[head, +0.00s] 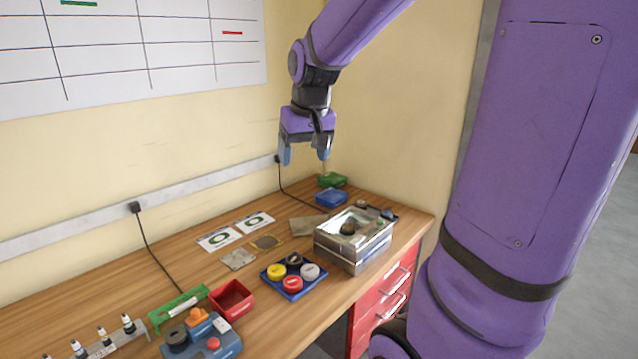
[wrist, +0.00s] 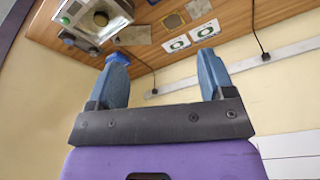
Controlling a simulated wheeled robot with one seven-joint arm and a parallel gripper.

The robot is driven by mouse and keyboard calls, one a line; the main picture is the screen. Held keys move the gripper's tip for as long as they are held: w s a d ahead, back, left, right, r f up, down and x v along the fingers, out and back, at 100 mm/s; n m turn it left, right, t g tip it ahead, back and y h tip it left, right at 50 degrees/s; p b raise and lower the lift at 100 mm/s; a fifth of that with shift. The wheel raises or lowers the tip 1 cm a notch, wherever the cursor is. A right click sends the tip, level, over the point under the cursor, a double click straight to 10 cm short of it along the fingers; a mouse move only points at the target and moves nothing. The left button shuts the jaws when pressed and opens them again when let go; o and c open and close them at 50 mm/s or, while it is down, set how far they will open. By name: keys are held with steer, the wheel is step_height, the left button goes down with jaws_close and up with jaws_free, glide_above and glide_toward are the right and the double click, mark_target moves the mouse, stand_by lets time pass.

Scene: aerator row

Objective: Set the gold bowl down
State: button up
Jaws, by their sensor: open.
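My gripper (head: 305,157) is open and empty, high above the back of the bench near the wall. Its two blue fingers stand wide apart in the wrist view (wrist: 163,70), with nothing between them. I cannot pick out a gold bowl for certain. A flat gold-brown square with a rounded middle (head: 266,242) lies on the bench; it also shows in the wrist view (wrist: 172,21). A metal box (head: 340,250) at the right has a small dark round thing (head: 348,228) on or in its top. My gripper touches none of these.
Two white cards with green rings (head: 219,239) lie along the wall side. A blue tray (head: 287,289) holds several coloured round pieces. A red bin (head: 232,300), a blue box (head: 331,198) and a green box (head: 332,180) stand on the bench. Bare wood shows between them.

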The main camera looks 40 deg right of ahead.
steer(key=s+a+r+n+t, duration=0.1)
steer(key=s+a, duration=0.4)
steer(key=s, duration=0.3)
steer(key=s+a+r+n+t, duration=0.1)
steer(key=s+a+n, duration=0.1)
steer(key=s+a, duration=0.4)
steer(key=s, duration=0.3)
steer(key=shift+a+r+n+y, duration=0.2)
steer(key=shift+a+n+y, duration=0.1)
